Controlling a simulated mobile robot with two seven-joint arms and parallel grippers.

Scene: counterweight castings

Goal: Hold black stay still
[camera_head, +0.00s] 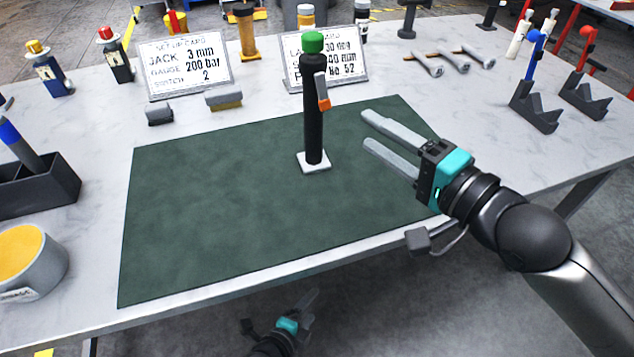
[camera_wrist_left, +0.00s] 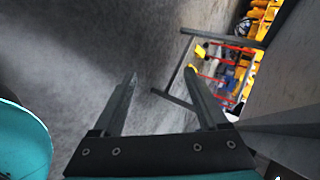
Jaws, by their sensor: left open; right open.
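The black stay (camera_head: 313,115) stands upright near the middle of the dark green mat (camera_head: 200,220). It has a green cap, an orange lever on its upper right side and a white square base. My right gripper (camera_head: 366,130) is open just right of the stay, fingers pointing at it, with a gap between and nothing held. My left gripper (camera_head: 308,298) is low in front of the table's front edge, away from the stay. In the left wrist view, the left gripper (camera_wrist_left: 160,75) is open and empty over grey floor.
Two printed cards (camera_head: 186,65) (camera_head: 327,70) stand behind the mat. Grey V-shaped blocks (camera_head: 535,106) are at the right, a black holder (camera_head: 38,185) and a grey pot with yellow contents (camera_head: 30,262) at the left. The mat around the stay is clear.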

